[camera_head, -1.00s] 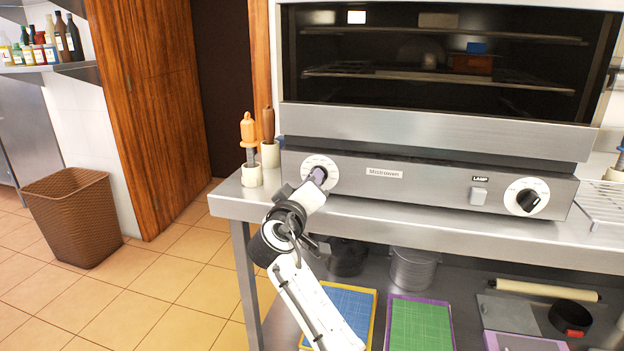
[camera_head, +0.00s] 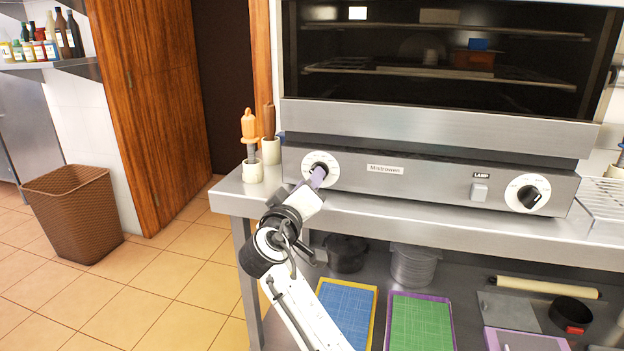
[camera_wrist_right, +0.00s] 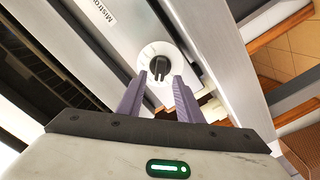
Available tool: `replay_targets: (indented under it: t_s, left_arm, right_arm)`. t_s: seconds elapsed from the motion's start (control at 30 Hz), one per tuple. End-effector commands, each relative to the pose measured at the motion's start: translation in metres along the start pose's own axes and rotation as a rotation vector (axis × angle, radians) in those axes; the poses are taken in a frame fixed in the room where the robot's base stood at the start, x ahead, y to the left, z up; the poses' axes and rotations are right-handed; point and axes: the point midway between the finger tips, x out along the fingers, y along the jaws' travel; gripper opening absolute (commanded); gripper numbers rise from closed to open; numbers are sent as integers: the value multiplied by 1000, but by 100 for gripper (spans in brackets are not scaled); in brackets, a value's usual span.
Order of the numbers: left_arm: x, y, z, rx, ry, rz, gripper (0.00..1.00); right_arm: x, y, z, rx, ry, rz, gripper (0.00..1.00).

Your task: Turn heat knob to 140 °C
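The oven's left knob (camera_head: 320,168) is a dark handle on a white dial, left of the maker's label. It also shows in the right wrist view (camera_wrist_right: 160,68), with its handle roughly in line with my fingers. My right gripper (camera_head: 318,177) is in front of this dial. In the right wrist view, its two purple fingers (camera_wrist_right: 160,77) are apart, with the tips close to the handle; I cannot tell if they touch it. A second knob (camera_head: 529,196) with a black handle is at the panel's right. Dial markings are too small to read. My left gripper is not in view.
A lamp switch (camera_head: 479,191) sits between the knobs. The oven stands on a steel counter (camera_head: 400,222). Holders with an orange-handled tool (camera_head: 249,127) and a brown-handled one stand left of the panel. Cutting boards (camera_head: 421,325) and pots are on the shelf below.

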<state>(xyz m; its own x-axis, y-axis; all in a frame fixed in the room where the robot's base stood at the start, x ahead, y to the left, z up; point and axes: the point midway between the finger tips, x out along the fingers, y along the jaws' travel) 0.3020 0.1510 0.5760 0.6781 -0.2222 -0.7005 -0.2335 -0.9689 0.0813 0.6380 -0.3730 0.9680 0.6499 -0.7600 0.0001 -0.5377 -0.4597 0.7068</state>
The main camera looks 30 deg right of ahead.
Motion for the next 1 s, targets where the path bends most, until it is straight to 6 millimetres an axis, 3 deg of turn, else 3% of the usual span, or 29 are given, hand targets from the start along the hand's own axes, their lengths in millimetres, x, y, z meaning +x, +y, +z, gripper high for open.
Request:
replay_targets:
  t_s: [0.2, 0.4, 1.0]
  left_arm:
    - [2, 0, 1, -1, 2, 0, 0]
    - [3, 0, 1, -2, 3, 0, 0]
    - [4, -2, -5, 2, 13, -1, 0]
  right_arm:
    - [-44, -2, 1, 0, -1, -3, 33]
    - [-68, -1, 0, 0, -1, -1, 33]
    - [-72, 0, 0, -1, -1, -1, 33]
